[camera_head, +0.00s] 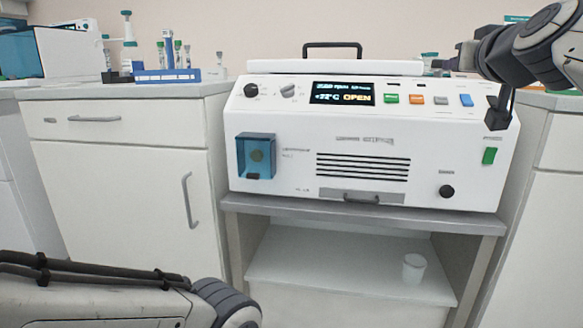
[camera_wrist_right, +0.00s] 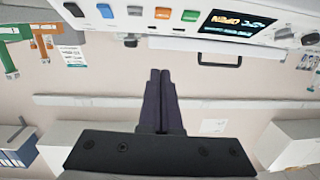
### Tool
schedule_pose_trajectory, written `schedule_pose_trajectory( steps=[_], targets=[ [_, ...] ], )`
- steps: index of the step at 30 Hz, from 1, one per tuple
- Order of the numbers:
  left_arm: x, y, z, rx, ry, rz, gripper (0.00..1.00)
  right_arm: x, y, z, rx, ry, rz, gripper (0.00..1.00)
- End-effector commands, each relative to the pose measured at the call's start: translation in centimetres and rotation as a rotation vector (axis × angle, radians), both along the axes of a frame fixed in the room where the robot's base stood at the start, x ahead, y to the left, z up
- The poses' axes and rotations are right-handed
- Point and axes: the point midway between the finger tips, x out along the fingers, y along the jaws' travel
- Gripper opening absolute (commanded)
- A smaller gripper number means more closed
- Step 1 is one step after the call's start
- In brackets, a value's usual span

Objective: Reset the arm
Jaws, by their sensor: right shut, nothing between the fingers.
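My right gripper (camera_head: 498,122) hangs fingers-down in front of the right end of the centrifuge's front panel, right of the blue button and above the green switch. In the right wrist view its two dark fingers (camera_wrist_right: 160,76) are together with nothing between them. I cannot tell whether the gripper touches the panel. The white centrifuge (camera_head: 290,200) stands on a grey stand, and its display (camera_head: 342,94) reads OPEN. My left arm shows at the lower left in the head view, but its gripper is out of the picture.
Colored buttons (camera_head: 416,99) line the panel, and a black handle (camera_head: 332,45) rises from the lid. A blue tube rack (camera_head: 168,76) and bottles stand on the left counter. A white cup (camera_head: 414,267) sits on the shelf below. The right wrist view appears upside down.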

Motion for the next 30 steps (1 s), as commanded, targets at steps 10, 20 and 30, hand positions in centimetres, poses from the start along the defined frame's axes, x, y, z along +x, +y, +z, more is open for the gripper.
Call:
schedule_pose_trajectory(
  steps=[10, 20, 30],
  targets=[
    [0.0, 0.0, 2.7, 0.0, 0.0, 0.0, 0.5, 0.8, 7.7, -6.0, 0.051, 0.216, 0.181, 0.0],
    [0.0, 0.0, 8.0, 0.0, 0.0, 0.0, 0.5, -6.5, 21.3, -17.9, 0.049, 0.703, 0.49, 0.0],
    [0.0, 0.0, 13.0, 0.0, 0.0, 0.0, 0.5, -23.2, 25.7, -28.0, -0.173, 1.25, 0.674, 0.0]
  ],
)
